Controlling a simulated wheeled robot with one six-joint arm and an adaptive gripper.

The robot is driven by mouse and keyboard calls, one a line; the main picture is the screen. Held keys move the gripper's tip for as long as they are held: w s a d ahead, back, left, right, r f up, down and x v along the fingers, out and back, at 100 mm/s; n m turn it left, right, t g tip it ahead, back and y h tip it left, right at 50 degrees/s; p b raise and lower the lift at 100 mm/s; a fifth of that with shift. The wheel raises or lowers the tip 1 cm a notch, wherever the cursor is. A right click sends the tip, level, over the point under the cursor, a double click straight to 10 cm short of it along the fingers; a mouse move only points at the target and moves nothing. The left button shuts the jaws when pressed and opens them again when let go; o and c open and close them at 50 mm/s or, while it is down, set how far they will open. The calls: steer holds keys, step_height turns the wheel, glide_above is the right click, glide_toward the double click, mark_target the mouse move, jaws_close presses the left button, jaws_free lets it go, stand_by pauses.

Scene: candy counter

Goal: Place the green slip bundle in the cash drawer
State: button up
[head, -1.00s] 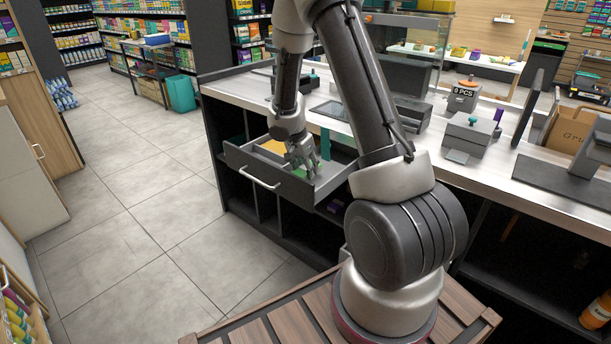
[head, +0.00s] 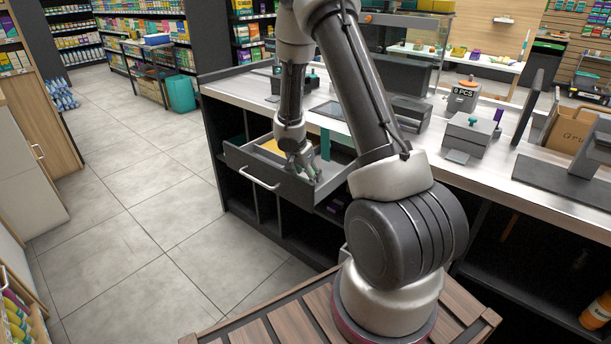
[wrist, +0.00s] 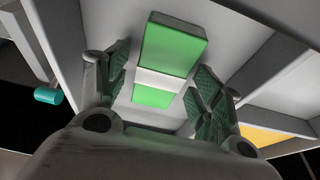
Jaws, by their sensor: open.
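The green slip bundle (wrist: 172,50) has a white band around it. In the wrist view it lies in a grey compartment of the cash drawer (wrist: 235,28), between my spread fingers. My gripper (wrist: 164,70) is open, with a finger pad on each side of the bundle; I cannot tell whether either pad touches it. In the head view my gripper (head: 304,174) reaches down into the pulled-out cash drawer (head: 262,184), toward its right part. There the bundle is mostly hidden by my fingers.
A yellow-orange item (head: 271,147) lies in another drawer compartment. The counter (head: 340,124) above the drawer carries a card terminal, a label printer (head: 470,134) and screens. Dividers and the drawer walls stand close around my fingers. The floor left of the drawer is clear.

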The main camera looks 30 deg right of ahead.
steer(key=s+a+r+n, duration=0.1)
steer(key=s+r, duration=0.2)
steer(key=r, duration=0.7)
steer(key=s+a+r+n, duration=0.1)
steer(key=s+a+r, duration=0.15)
steer(key=r, duration=0.75)
steer(key=s+a+r+n+t+y, duration=0.1)
steer(key=s+r+n, duration=0.5)
steer(key=s, duration=0.6)
steer(key=s+a+r+n+t+y, duration=0.2)
steer(key=s+r+n, duration=0.4)
steer(key=s, duration=0.7)
steer(key=shift+s+a+r, duration=0.25)
steer(key=shift+a+r, duration=0.15)
